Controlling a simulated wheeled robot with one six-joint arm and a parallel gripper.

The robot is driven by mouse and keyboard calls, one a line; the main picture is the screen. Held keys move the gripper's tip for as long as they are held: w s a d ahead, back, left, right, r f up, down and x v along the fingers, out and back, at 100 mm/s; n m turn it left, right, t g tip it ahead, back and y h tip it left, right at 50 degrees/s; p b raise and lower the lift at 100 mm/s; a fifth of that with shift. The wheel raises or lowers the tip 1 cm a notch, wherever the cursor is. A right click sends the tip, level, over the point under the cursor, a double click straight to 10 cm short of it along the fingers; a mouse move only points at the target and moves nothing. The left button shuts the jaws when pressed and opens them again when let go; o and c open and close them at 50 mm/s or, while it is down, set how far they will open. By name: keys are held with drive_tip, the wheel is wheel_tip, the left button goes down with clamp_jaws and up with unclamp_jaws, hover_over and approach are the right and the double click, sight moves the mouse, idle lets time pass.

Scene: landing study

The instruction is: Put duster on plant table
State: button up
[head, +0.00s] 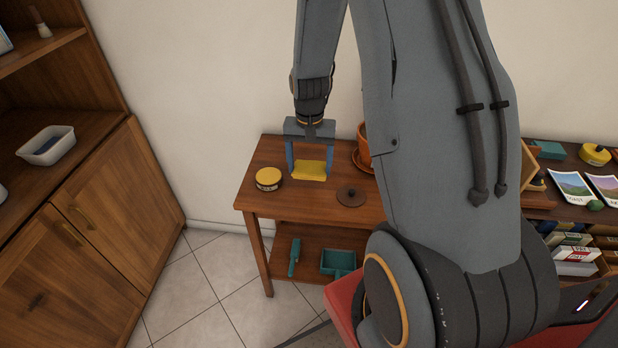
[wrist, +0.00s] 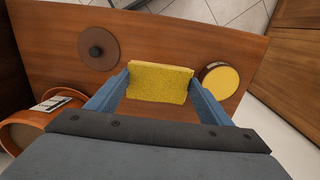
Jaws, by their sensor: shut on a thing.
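The duster, a yellow, flat, block-like piece (head: 309,168), is between the two blue fingers of my gripper (head: 309,174). The wrist view also shows the duster (wrist: 160,86), with a fingertip against each end. My gripper is shut on it. The duster is over the top of the wooden plant table (head: 268,205), at or very near the surface; I cannot tell whether it touches. A terracotta plant pot (head: 363,138) stands at the back of this table, partly hidden by my arm.
A round yellow-lidded tin (head: 268,179) is left of the duster, and a brown disc with a knob (head: 351,196) is to its right. A green dustpan (head: 338,262) and brush (head: 294,258) are on the lower shelf. A wooden cabinet (head: 110,215) stands left.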

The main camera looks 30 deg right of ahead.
sight(309, 188)
drive_tip(key=shift+f+p, duration=0.55)
drive_tip(key=shift+f, duration=2.25)
drive_tip(key=shift+f, duration=0.1)
drive_tip(key=o, duration=1.1)
drive_tip(key=shift+o, duration=0.2)
wheel_tip(309, 188, up, 11)
drive_tip(key=shift+r+b, duration=0.2)
drive_tip(key=shift+b, duration=1.05)
drive_tip(key=shift+s+a+r, duration=0.1)
drive_tip(key=shift+a+r, duration=0.05)
drive_tip(key=shift+r, duration=0.3)
drive_tip(key=s+a+r+n, duration=0.3)
drive_tip(key=s+a, duration=0.2)
drive_tip(key=s, duration=0.2)
drive_tip(key=s+a+r+n, duration=0.3)
drive_tip(key=s+a+n, duration=0.1)
drive_tip(key=s, duration=0.4)
drive_tip(key=shift+s+a+t, duration=0.3)
drive_tip(key=shift+a+t, duration=0.1)
drive_tip(key=shift+a, duration=0.3)
